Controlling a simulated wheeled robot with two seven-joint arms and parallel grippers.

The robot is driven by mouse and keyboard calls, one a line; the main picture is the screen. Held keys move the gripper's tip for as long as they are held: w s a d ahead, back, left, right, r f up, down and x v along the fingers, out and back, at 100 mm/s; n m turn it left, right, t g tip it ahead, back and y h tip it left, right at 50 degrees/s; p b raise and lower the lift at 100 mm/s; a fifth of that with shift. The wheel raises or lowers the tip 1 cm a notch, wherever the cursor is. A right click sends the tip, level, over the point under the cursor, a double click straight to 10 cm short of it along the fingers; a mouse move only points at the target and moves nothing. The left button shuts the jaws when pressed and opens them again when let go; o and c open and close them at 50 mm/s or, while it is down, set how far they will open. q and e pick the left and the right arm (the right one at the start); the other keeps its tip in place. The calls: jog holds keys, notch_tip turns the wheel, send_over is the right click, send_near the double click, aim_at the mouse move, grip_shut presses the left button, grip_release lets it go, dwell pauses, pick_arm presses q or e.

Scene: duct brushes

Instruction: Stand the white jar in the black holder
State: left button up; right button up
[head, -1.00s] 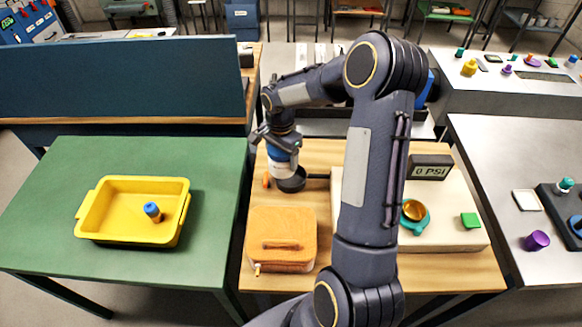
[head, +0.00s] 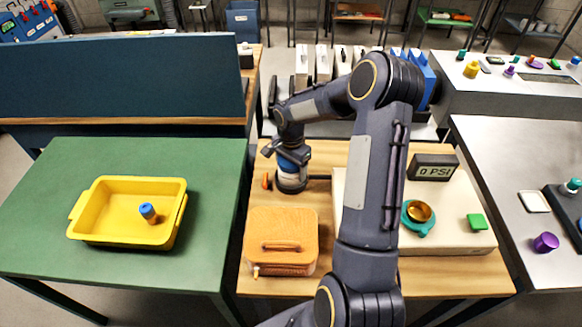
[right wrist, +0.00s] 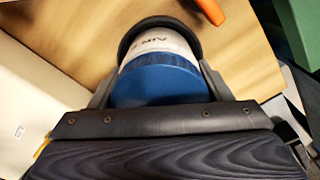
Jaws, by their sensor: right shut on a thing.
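The white jar (head: 291,171) has a blue lid and dark lettering; in the right wrist view its white side (right wrist: 160,43) and blue lid (right wrist: 155,86) show. My right gripper (head: 289,155) is shut on the jar near its lid, from above. The black holder (head: 291,186) is a round cup on the wooden table. The jar's lower part is down inside it, and the holder's rim (right wrist: 148,22) curves around the jar in the right wrist view. The jar looks about upright. Its base is hidden. My left gripper is not in view.
An orange-brown lidded box (head: 281,238) stands in front of the holder. A small orange thing (head: 266,181) is left of the holder. A cream panel (head: 455,236) with a gauge lies to the right, partly behind my right arm. A yellow tray (head: 88,222) is on the green table.

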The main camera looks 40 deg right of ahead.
jog(key=shift+f, duration=0.35)
jog(key=o, duration=1)
jog(key=shift+r, duration=0.1)
jog(key=shift+o, duration=0.2)
jog(key=shift+r, duration=0.1)
